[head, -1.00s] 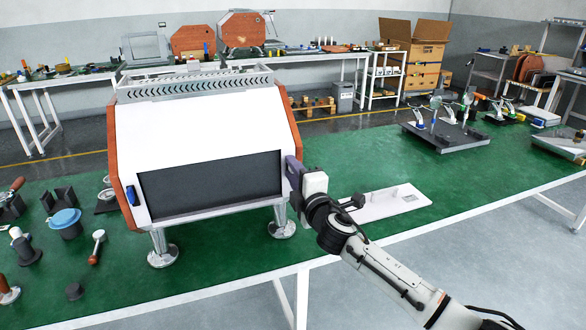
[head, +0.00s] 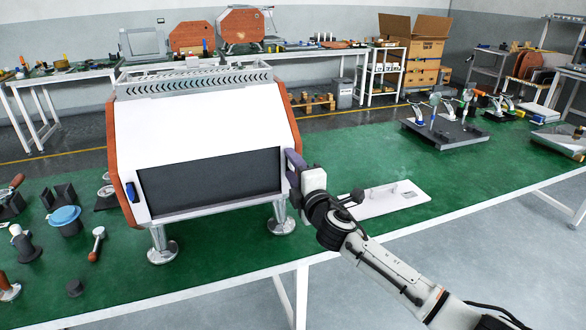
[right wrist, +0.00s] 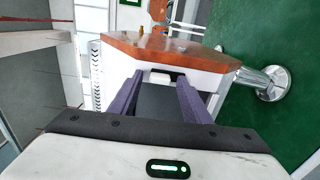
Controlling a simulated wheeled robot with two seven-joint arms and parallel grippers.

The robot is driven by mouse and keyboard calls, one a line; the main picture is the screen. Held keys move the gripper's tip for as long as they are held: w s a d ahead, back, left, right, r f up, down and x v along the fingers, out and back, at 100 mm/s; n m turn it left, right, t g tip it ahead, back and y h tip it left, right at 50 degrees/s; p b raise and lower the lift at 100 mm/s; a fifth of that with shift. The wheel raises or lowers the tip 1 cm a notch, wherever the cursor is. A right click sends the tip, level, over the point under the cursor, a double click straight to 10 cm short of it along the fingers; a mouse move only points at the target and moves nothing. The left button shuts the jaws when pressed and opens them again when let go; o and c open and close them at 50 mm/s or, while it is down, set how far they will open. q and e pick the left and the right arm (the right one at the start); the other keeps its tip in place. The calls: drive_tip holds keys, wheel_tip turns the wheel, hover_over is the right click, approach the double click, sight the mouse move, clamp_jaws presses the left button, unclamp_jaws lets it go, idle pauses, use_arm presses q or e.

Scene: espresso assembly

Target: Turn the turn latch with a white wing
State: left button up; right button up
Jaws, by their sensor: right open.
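The espresso machine (head: 205,110) stands on the green table, with a white front, orange-brown sides and a dark front panel (head: 210,183). A blue-winged latch (head: 131,193) sits left of that panel. My right gripper (head: 291,160) is at the right end of the panel, close to the machine's right edge. In the right wrist view its two purple fingers (right wrist: 160,78) are apart, pointing at the machine front (right wrist: 212,80). A small white piece with a dark slot shows between the tips; I cannot tell whether it is the white-winged latch. The head view hides that spot behind the gripper.
A flat white panel (head: 385,203) lies on the table right of my gripper. A grey fixture plate (head: 445,133) stands farther back right. Tools and a blue-topped cup (head: 65,217) lie on the left.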

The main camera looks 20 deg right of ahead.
drive_tip(key=shift+s, duration=0.1)
drive_tip(key=s, duration=1)
drive_tip(key=shift+d, duration=0.2)
drive_tip(key=shift+s+f, duration=0.1)
